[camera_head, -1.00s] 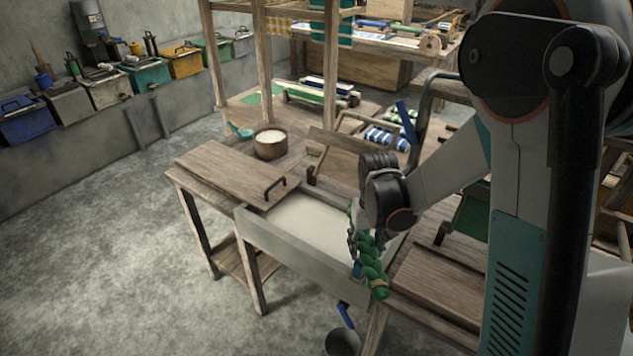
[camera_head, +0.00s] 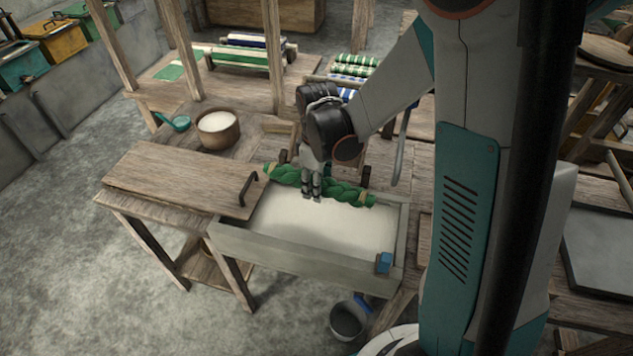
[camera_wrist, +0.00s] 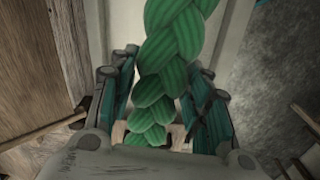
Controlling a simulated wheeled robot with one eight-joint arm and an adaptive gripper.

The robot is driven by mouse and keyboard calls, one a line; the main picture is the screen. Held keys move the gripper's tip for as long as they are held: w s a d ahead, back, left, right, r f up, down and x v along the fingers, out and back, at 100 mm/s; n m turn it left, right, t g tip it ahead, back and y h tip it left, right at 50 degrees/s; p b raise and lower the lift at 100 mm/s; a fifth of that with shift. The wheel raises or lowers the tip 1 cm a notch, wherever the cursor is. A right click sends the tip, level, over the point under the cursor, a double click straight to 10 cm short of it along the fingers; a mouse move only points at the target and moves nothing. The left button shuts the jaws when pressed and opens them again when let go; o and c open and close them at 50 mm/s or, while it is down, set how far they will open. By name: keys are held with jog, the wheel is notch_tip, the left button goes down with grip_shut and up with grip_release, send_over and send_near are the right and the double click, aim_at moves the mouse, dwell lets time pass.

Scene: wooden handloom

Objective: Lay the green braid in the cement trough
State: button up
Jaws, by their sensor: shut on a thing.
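My gripper also shows in the wrist view (camera_wrist: 165,100).
A wooden board with a black handle (camera_head: 185,180) lies left of the trough. A bowl of white stuff (camera_head: 218,130) and a teal ladle (camera_head: 178,122) stand behind it. A blue block (camera_head: 384,262) sits at the trough's front right corner. A grey bucket (camera_head: 348,320) is below.

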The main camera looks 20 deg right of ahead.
jog(key=shift+s+r+n, duration=0.15)
jog(key=shift+s+n, duration=0.05)
jog(key=shift+n, duration=0.4)
notch_tip(320, 180, down, 14)
jog(key=b, duration=1.1)
jog(key=o, duration=1)
jog(key=shift+r, duration=0.1)
notch_tip(320, 180, up, 12)
